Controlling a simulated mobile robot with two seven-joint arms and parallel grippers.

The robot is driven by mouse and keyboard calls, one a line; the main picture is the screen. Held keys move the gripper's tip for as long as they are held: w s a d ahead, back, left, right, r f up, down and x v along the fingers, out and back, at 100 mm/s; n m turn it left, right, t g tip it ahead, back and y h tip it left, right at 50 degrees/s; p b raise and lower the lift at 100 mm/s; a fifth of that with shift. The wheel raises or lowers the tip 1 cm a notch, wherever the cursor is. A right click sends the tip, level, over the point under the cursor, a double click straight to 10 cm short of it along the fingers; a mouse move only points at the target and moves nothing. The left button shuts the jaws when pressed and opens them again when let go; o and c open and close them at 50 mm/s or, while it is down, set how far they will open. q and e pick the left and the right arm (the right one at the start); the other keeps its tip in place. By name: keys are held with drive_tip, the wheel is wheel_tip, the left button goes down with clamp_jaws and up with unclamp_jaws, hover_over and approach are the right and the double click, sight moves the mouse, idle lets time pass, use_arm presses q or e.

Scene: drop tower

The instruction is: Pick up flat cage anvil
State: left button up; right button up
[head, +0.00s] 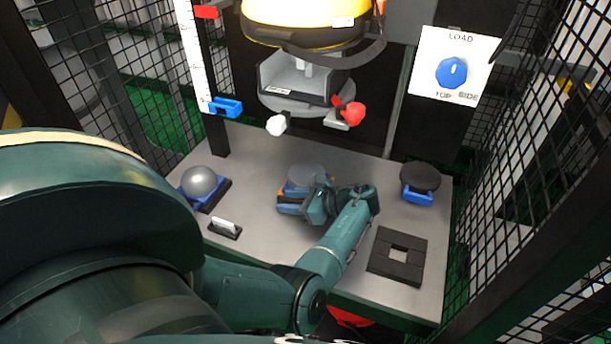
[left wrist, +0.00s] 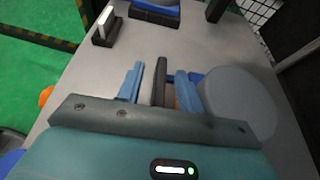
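A grey round disc (head: 306,174), which looks like the flat anvil, sits on a blue and orange base mid-table. Its grey top also shows at the right in the left wrist view (left wrist: 240,98). My left gripper (head: 306,200) is low at its near side and hides part of the base. In the left wrist view, the two blue-grey fingers stand apart on either side of a dark upright bar (left wrist: 159,82), with gaps visible on both sides. Whether this bar belongs to the anvil I cannot tell. My right gripper is not in view.
A grey ball on a blue base (head: 202,183) and a small white-handled block (head: 225,227) are at left. A black disc on a blue base (head: 420,178) and a black square frame (head: 397,256) are at right. The yellow drop unit (head: 305,22) hangs behind. Mesh walls flank the table.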

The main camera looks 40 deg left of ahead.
use_arm(q)
clamp_jaws()
idle(1.2)
drive_tip(key=shift+w+r, duration=0.15)
drive_tip(key=shift+r, duration=0.1)
